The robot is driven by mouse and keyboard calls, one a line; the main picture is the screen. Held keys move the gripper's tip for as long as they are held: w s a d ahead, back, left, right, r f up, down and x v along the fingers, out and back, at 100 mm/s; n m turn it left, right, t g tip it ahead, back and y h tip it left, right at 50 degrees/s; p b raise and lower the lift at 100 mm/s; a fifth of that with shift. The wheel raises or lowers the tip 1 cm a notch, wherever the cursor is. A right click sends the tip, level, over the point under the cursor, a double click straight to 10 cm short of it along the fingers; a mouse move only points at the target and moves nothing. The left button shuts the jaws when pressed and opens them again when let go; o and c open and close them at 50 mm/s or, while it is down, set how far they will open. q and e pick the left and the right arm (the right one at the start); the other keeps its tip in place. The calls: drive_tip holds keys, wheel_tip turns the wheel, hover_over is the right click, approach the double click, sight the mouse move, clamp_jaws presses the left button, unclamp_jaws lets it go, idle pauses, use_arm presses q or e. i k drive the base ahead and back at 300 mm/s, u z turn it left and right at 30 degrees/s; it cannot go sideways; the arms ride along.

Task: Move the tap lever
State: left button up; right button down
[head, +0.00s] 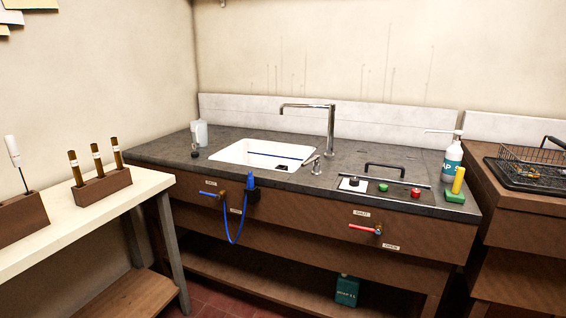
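A red lever (362,228) on a brass valve sits on the brown front of the sink counter. It points left, nearly level, with a label reading SHUT above it and one reading OPEN below right. A blue lever (208,194) on a similar brass valve is further left, also pointing left. A tall chrome spout (331,130) stands behind the white sink (262,155), with a small chrome lever (316,165) on the counter at the sink's right. Neither of my grippers is in view.
A blue hose (229,236) loops down the counter front by the blue lever. A soap bottle (452,158), yellow cylinder (458,180) and control panel (383,190) are on the right. A wire basket (535,165) stands further right. The floor before the counter looks clear.

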sight(317, 157)
drive_tip(key=u, duration=0.1)
drive_tip(key=i, duration=0.9)
drive_tip(key=z, duration=0.35)
